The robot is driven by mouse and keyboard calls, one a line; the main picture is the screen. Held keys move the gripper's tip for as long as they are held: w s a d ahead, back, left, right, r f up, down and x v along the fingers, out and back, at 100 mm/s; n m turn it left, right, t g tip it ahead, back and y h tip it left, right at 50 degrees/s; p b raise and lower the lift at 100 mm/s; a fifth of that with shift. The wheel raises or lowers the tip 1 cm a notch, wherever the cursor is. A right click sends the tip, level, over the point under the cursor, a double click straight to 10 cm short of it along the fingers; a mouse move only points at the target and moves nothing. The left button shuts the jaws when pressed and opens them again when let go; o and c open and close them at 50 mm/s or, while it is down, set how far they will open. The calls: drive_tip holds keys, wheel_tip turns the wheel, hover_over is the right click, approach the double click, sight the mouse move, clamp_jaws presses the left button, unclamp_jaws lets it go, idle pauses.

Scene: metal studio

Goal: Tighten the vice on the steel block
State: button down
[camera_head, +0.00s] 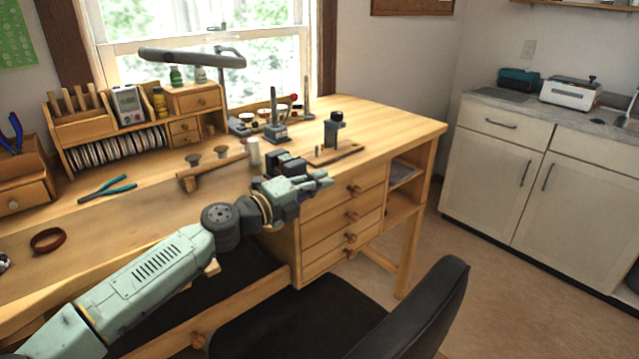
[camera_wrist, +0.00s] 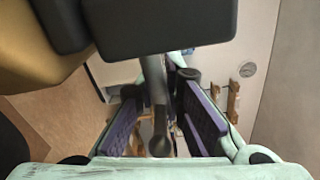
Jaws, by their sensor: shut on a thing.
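The vice (camera_head: 284,163) is dark grey and sits at the front edge of the wooden bench. In the wrist view its dark body (camera_wrist: 160,25) fills the top of the picture. A grey bar with a rounded end, which looks like the vice handle (camera_wrist: 159,125), stands between my purple finger pads. My gripper (camera_wrist: 158,92) is shut on this handle, just below the vice body. In the head view my gripper (camera_head: 316,182) is in front of the vice, partly covering it. I cannot make out the steel block or the gap between the jaws.
The wooden bench (camera_head: 405,132) holds a dark stand on a board (camera_head: 334,152), a white cylinder (camera_head: 254,151), pliers (camera_head: 107,188) and a tool rack. Drawers (camera_head: 343,210) lie below the gripper. A black chair (camera_head: 425,312) stands in front, at the lower right.

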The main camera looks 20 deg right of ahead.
drive_tip(key=shift+a+y+p, duration=0.15)
drive_tip(key=shift+y+p, duration=0.35)
drive_tip(key=shift+p, duration=0.1)
idle(0.4)
drive_tip(key=shift+g+y+p, duration=0.4)
drive_tip(key=shift+y+p, duration=0.1)
drive_tip(key=shift+p, duration=0.05)
drive_tip(key=shift+a+f+g+y+p, duration=0.1)
drive_tip(key=shift+f+g+y+p, duration=0.15)
drive_tip(key=shift+y, duration=0.35)
drive_tip(key=shift+f+g+y+p, duration=0.15)
drive_tip(key=shift+y+p, duration=0.2)
drive_tip(key=shift+y, duration=0.25)
drive_tip(key=shift+s+a+f+g+y, duration=0.2)
drive_tip(key=shift+a+g+y, duration=0.65)
drive_tip(key=shift+y, duration=2.35)
drive_tip(key=shift+s+a+f+g+y, duration=0.2)
drive_tip(key=shift+g+y, duration=1.3)
drive_tip(key=shift+y, duration=1.7)
drive_tip(key=shift+s+a+g+y, duration=0.35)
drive_tip(key=shift+g+y, duration=0.8)
drive_tip(key=shift+y, duration=2.05)
drive_tip(key=shift+w+a, duration=0.1)
drive_tip(key=c, duration=1.8)
unclamp_jaws()
drive_tip(key=shift+f, duration=0.1)
